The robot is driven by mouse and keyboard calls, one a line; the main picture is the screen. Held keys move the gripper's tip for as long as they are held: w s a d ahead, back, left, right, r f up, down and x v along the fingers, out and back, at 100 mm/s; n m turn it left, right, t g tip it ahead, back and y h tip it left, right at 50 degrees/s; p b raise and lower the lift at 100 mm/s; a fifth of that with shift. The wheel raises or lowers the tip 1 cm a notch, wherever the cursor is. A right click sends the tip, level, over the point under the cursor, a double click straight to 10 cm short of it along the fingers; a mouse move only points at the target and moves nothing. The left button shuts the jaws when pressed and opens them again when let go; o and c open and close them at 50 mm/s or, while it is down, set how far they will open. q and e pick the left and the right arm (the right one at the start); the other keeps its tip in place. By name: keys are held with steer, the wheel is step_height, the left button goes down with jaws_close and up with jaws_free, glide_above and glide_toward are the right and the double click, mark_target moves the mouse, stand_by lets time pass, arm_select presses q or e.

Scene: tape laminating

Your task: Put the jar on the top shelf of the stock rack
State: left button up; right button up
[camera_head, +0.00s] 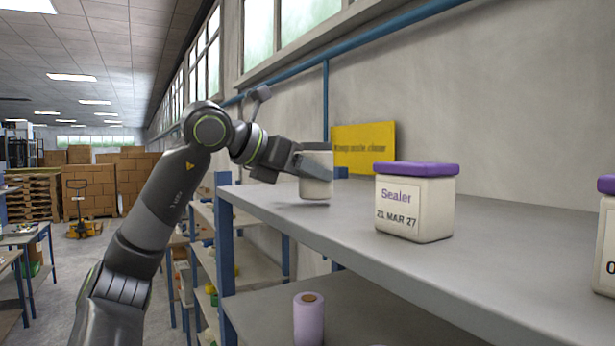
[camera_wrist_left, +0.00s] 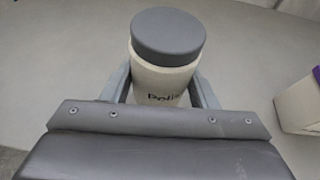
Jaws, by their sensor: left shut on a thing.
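The jar (camera_head: 317,186) is cream-white with a grey lid. In the left wrist view the jar (camera_wrist_left: 160,75) stands upright between the fingers, with part of a dark label showing. My left gripper (camera_head: 312,168) is shut on it. The jar is over the far left part of the stock rack's top shelf (camera_head: 345,225), with a small shadow just under it. My right gripper is not in view.
A cream box with a purple lid, marked Sealer (camera_head: 415,203), stands on the top shelf right of the jar. Another purple-lidded box (camera_head: 606,240) is at the right edge. A lilac roll (camera_head: 308,320) stands on the shelf below. A yellow sign (camera_head: 364,148) is behind.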

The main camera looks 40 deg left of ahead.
mark_target(302, 176)
arm_select(q)
steer(key=shift+f, duration=0.45)
steer(key=shift+d, duration=0.1)
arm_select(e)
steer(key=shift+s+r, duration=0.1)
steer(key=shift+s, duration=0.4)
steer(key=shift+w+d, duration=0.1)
arm_select(q)
steer(key=shift+f, duration=0.2)
steer(key=o, duration=1.1)
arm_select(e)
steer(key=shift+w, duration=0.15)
arm_select(q)
steer(key=shift+r, duration=0.15)
steer(key=b+v, duration=0.2)
steer(key=v, duration=1)
steer(key=shift+r+b, duration=0.1)
steer(key=shift+b, duration=0.3)
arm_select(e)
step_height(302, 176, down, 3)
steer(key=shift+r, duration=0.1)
